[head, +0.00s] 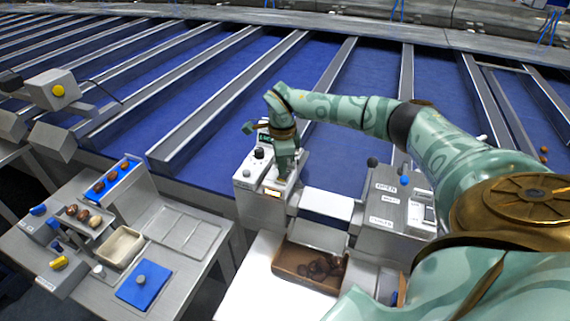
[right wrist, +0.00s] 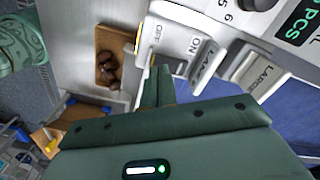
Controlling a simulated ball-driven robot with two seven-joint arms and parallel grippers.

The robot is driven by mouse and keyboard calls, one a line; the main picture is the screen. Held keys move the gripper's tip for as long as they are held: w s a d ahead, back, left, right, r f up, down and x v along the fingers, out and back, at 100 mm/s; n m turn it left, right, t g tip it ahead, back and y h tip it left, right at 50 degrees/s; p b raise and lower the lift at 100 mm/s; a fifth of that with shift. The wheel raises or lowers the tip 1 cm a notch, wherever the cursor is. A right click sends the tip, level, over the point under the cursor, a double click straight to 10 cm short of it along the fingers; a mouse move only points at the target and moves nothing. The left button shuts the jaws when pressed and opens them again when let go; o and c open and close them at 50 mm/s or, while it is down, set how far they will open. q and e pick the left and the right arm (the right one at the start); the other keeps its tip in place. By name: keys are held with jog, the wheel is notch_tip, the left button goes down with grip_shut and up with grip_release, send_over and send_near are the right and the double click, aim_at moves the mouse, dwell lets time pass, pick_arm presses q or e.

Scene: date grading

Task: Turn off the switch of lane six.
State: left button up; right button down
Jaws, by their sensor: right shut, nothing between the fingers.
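A pale grey control box (head: 250,180) stands at the edge of the blue lanes in the head view. It has a black knob, a green-lit display and a glowing orange switch (head: 272,193) low on its front. My right gripper (head: 283,176) points down at the top of this box, shut and empty. In the right wrist view the shut fingers (right wrist: 158,78) are beside the face with OFF and ON labels (right wrist: 177,40). A lit switch edge (right wrist: 138,40) shows beside OFF. I cannot tell whether the fingers touch the box. My left gripper is out of view.
A second labelled box (head: 385,215) with levers stands to the right. A brown tray of dates (head: 300,280) lies in front. A steel bench (head: 150,255) with a blue plate (head: 145,284) and date samples is at the left. Lane rails (head: 225,95) run behind.

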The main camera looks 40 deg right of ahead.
aim_at(282, 176)
jog(key=shift+f+b, duration=0.5)
jog(key=shift+f, duration=0.5)
dwell(0.7)
jog(key=shift+s+r, duration=0.1)
notch_tip(282, 176, up, 7)
jog(key=p, duration=0.7)
dwell(0.4)
